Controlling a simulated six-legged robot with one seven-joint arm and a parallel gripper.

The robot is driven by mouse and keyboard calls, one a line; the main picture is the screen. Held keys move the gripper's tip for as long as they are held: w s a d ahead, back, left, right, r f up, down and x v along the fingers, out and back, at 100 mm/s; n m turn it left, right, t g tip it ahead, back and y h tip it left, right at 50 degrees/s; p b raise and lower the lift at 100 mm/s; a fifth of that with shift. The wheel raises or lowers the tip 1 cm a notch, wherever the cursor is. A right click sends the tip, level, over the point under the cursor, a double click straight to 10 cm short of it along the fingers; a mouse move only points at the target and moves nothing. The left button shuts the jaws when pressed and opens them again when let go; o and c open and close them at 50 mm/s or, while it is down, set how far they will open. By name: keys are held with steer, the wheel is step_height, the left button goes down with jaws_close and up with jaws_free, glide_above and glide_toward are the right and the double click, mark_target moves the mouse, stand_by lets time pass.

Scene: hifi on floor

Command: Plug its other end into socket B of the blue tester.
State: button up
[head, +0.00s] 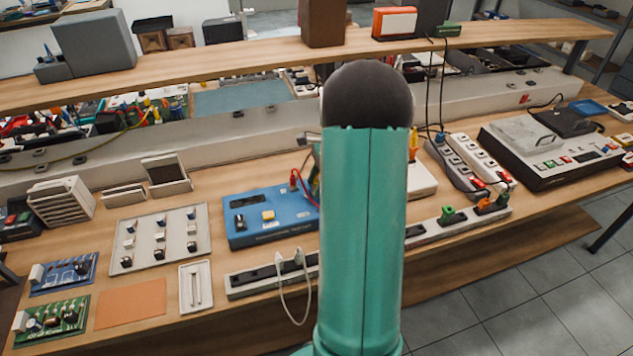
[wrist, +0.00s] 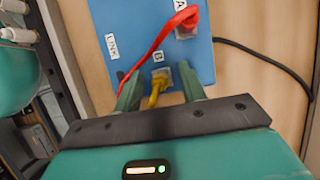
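The blue tester (head: 272,228) stands on the bench left of my arm in the head view; my arm hides its right part. In the wrist view, its blue face (wrist: 120,30) carries labels A, B and LINK. A red plug (wrist: 178,22) sits at the grey socket A, and its red cable runs down to my left finger. A yellow plug (wrist: 155,96) points at the grey socket B (wrist: 162,76) and appears to be in it; how deep I cannot tell. My gripper (wrist: 162,90) is open around the yellow plug, with a gap on both sides. My arm hides the gripper in the head view.
A white power strip (head: 250,284) with white plugs lies in front of the tester. A grey tray of parts (head: 160,243) is to its left. A black cable (wrist: 265,57) runs over the wood right of the tester. A shelf (head: 200,72) crosses behind.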

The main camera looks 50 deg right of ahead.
steer(key=w+a+v, duration=0.1)
steer(key=v, duration=1.7)
steer(key=shift+a+r, duration=0.25)
steer(key=shift+r, duration=0.3)
